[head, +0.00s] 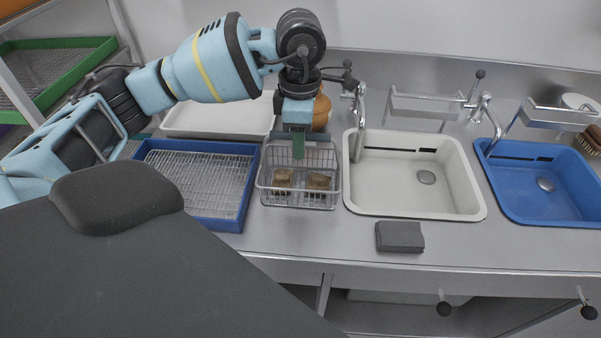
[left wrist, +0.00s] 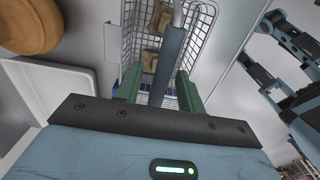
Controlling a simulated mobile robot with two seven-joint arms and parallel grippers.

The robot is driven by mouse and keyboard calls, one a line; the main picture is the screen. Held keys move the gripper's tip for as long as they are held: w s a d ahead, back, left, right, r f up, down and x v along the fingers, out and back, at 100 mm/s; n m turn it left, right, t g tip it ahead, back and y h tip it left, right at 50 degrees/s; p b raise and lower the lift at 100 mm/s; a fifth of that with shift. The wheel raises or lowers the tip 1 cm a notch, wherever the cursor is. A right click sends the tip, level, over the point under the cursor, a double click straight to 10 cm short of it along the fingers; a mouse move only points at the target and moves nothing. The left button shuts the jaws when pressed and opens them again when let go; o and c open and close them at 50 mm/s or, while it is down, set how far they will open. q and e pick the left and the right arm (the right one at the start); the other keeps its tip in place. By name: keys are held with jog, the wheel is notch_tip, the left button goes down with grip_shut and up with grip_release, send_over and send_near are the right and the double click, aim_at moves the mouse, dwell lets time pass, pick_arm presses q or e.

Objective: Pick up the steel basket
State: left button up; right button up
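The steel basket (head: 265,190) is a wire basket on the steel counter, between the blue tray and the white sink. Two brown sherds (head: 319,181) lie in it. My left gripper (head: 299,146) points down at the basket's back part, its green fingers over the rim. In the left wrist view the basket (left wrist: 203,22) shows beyond the fingers. A grey-blue handle grip (left wrist: 171,60) runs between the two green fingers (left wrist: 160,88). The fingers are apart, with a clear gap on the left side of the grip. My right gripper does not show.
A blue tray (head: 246,181) with a wire rack is close left of the basket. A white tray (head: 220,120) and a brown round vessel (head: 321,110) stand behind. The white sink (head: 480,209) and its tap (head: 361,105) are right. A grey block (head: 399,237) lies in front.

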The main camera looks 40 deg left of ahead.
pick_arm(q)
jog(key=shift+c, duration=0.5)
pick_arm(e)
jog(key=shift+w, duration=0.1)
pick_arm(q)
grip_shut()
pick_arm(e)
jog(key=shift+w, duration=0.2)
pick_arm(q)
jog(key=shift+r, duration=0.1)
notch_tip(320, 180, up, 9)
jog(key=shift+r, duration=0.7)
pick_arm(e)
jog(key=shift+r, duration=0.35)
pick_arm(q)
jog(key=shift+p, duration=0.3)
